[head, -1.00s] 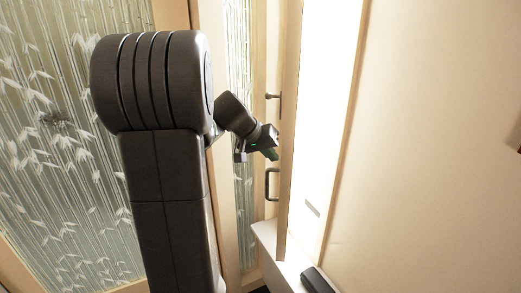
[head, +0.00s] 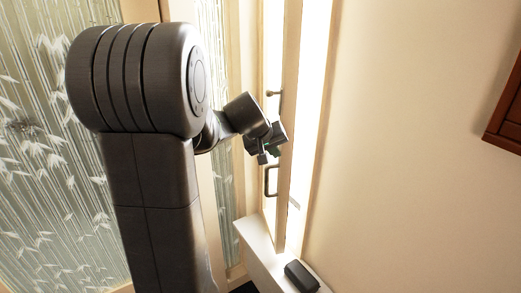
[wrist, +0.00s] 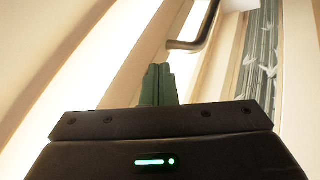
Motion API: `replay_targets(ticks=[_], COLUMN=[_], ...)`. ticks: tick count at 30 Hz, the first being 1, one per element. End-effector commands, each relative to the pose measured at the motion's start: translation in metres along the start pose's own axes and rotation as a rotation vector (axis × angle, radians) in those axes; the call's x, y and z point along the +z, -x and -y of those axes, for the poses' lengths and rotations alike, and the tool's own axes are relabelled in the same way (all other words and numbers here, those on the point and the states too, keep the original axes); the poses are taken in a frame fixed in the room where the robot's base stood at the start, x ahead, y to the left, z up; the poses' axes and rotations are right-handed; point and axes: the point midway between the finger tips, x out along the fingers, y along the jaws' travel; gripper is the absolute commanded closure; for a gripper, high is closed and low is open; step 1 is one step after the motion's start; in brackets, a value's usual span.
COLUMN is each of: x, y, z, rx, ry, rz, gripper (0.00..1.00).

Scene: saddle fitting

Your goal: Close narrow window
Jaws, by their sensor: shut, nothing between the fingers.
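The narrow window (head: 291,120) is a tall sash with a pale wood frame, standing ajar, with a bright strip to its right. A dark D-shaped handle (head: 268,182) is on its left side, below a small metal catch (head: 274,93). My gripper (head: 264,157) is beside the sash, just above the handle. In the wrist view my gripper (wrist: 158,70) has its greenish fingers together and empty. The handle (wrist: 197,38) is ahead and to the right there, apart from the fingers. Whether the gripper touches the sash is unclear.
A white sill (head: 252,243) runs below the window and carries a small black box (head: 301,276). Bamboo-patterned glass panels (head: 45,170) fill the left. A brown wooden frame (head: 506,110) hangs on the plain right wall.

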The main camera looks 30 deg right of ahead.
Motion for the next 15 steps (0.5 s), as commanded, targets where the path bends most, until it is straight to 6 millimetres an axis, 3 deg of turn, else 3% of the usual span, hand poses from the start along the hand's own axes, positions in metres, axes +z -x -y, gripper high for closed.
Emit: replay_targets(ticks=[9, 15], x=[-0.001, -0.001], y=[-0.020, -0.029], z=[-0.046, -0.057], rx=[-0.041, -0.041], ry=[0.081, 0.084], rz=[-0.046, -0.047], gripper=[1.00, 1.00])
